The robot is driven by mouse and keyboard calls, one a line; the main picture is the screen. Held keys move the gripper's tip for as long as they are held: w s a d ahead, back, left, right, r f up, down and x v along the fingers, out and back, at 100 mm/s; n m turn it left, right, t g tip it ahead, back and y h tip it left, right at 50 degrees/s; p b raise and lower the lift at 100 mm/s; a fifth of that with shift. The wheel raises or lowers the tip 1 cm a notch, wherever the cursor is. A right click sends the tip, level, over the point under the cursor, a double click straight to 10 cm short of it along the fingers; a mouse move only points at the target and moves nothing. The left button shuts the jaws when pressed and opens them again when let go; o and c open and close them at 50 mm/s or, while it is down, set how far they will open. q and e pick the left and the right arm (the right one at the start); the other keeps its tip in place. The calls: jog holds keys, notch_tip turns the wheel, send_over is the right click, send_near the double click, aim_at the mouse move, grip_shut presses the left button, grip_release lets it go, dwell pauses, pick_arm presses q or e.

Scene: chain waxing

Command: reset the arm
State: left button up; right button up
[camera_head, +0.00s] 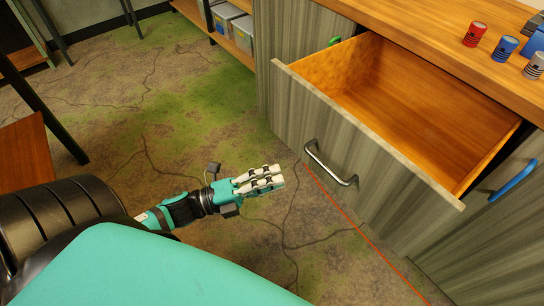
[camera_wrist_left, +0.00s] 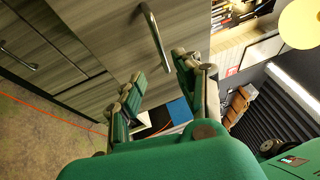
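My left gripper (camera_head: 268,179) is in front of the cabinet, low over the floor and left of the drawer's metal handle (camera_head: 331,168). In the left wrist view its two fingers (camera_wrist_left: 160,72) are spread, with a gap between them and nothing held. The same view shows a metal handle (camera_wrist_left: 156,38) on a grey wood front beyond the fingertips, apart from them. The drawer (camera_head: 392,146) is pulled out and looks empty. My right gripper is in neither view.
The cabinet's wooden top (camera_head: 430,32) bears a red can (camera_head: 475,34), a blue can (camera_head: 504,49) and a grey can (camera_head: 535,66). A shelf with grey bins (camera_head: 226,20) stands at the back. A wooden seat or tabletop (camera_head: 26,155) is at left. The middle floor is clear.

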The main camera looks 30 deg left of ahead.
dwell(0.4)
pick_arm(q)
jog(key=w+a+f+n+y, duration=0.2)
jog(key=a+f+n+y, duration=0.1)
jog(key=f+n+y, duration=0.5)
jog(key=w+a+f+n+y, duration=0.1)
jog(key=a+f+n+y, duration=0.4)
jog(key=f, duration=0.6)
jog(key=s+d+f+n+g, duration=0.1)
jog(key=s+f+n+g, duration=0.25)
jog(key=f, duration=0.35)
jog(key=s+d+f+n+g, duration=0.2)
jog(key=s+f+n+g, duration=0.1)
jog(key=f+n, duration=0.25)
jog(key=s+d+f+n+g, duration=0.3)
jog(key=s+d+f+g, duration=0.25)
jog(key=s+f, duration=0.3)
jog(key=s+a+r+g+p, duration=0.1)
jog(key=s+a+r+p, duration=0.1)
jog(key=s+p, duration=1.3)
jog(key=shift+s+a+g+y, duration=0.3)
jog(key=shift+s+a, duration=0.05)
jog(key=shift+s, duration=0.55)
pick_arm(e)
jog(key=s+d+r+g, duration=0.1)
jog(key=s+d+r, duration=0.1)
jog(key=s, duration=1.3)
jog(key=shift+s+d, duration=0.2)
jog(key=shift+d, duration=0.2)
